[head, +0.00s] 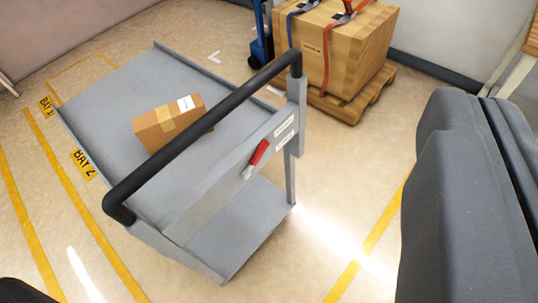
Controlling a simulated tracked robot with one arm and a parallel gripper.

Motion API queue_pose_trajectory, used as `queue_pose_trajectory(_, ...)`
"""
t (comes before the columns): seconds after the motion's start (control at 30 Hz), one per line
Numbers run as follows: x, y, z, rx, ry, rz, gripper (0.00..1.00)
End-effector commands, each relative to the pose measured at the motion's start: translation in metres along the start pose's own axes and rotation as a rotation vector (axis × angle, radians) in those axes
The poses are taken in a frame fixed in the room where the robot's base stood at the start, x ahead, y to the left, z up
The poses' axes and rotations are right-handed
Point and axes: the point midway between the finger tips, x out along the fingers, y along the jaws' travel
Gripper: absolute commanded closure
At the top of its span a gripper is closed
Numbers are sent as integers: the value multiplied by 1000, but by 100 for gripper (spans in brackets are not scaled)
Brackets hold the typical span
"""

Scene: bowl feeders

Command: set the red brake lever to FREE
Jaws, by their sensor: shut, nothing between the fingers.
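The red brake lever (259,152) is on the grey end panel of a cart (105,88), below the black push handle (200,135). Its red grip points up and to the right from a pale lower part. Two small white labels (285,127) are on the panel to the right of the lever. Their text is too small to read, so I cannot tell which setting the lever is at. My gripper (487,100) is large and dark at the right edge, shut and empty. In the picture it is well to the right of the lever and apart from the cart.
A cardboard box (170,122) lies on the cart's top deck. A strapped wooden crate (340,50) stands on a pallet (350,103) behind. Open floor (335,200) lies between the cart and my gripper.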

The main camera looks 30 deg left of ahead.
Motion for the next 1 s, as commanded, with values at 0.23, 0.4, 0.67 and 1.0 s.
queue_pose_trajectory(0.23, 15, 8, -7, -32, 19, 34, 100)
queue_pose_trajectory(0.4, 71, 42, -26, -186, 89, 134, 100)
queue_pose_trajectory(0.67, 184, 44, -28, -574, 221, 130, 100)
queue_pose_trajectory(1.0, 282, -28, 99, -902, 295, -337, 100)
